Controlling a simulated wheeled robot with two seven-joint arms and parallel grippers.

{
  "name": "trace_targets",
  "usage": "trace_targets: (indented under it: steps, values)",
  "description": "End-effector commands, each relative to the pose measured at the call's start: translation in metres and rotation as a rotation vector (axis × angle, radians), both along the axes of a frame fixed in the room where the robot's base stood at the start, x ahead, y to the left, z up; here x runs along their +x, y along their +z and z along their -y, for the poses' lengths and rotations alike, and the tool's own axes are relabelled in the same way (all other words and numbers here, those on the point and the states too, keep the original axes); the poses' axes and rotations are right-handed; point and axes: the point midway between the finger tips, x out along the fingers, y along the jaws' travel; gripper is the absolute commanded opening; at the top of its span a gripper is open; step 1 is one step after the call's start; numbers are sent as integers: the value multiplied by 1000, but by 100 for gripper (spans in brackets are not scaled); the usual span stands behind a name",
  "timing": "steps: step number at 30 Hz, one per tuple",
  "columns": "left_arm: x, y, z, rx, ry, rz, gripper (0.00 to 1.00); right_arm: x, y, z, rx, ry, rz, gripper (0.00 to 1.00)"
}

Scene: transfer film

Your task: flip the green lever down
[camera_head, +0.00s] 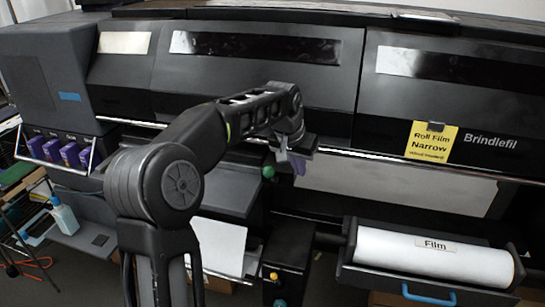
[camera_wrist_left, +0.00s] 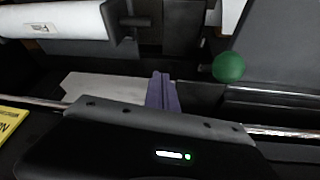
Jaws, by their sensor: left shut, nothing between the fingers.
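The green lever shows as a round green knob (camera_head: 268,172) just below and to the left of my left gripper in the head view. In the left wrist view the green knob (camera_wrist_left: 229,67) is at the upper right, apart from the fingers. My left gripper (camera_head: 298,168) has purple fingers and is at the front of the large dark printer. In the left wrist view its fingers (camera_wrist_left: 162,88) are shut together with nothing between them. The lever's stem is mostly hidden or too dark to see. My right gripper is not in view.
A white film roll (camera_head: 435,262) lies in a tray with a blue handle (camera_head: 428,296) at the lower right. A dark post with a yellow button (camera_head: 273,276) stands below the lever. A metal bar (camera_head: 400,160) runs along the printer's front. Purple cartridges (camera_head: 70,154) sit at the left.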

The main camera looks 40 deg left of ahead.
Motion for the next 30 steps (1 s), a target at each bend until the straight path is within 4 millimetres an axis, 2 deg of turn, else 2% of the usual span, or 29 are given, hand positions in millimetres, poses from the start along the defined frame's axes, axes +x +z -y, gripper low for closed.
trace_targets:
  steps: [1,3,6,9,12,23,30]
  values:
    - [-6,34,-17,19,26,18,0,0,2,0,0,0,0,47]
    - [-17,67,-34,39,56,25,0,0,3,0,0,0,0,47]
    - [-31,99,-49,56,87,31,0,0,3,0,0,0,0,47]
    - [-39,115,-57,64,104,33,0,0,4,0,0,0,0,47]
    - [-42,120,-60,67,110,33,0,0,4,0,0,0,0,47]
    - [-41,117,-59,66,109,31,0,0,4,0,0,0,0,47]
    - [-33,97,-62,65,109,28,0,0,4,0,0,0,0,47]
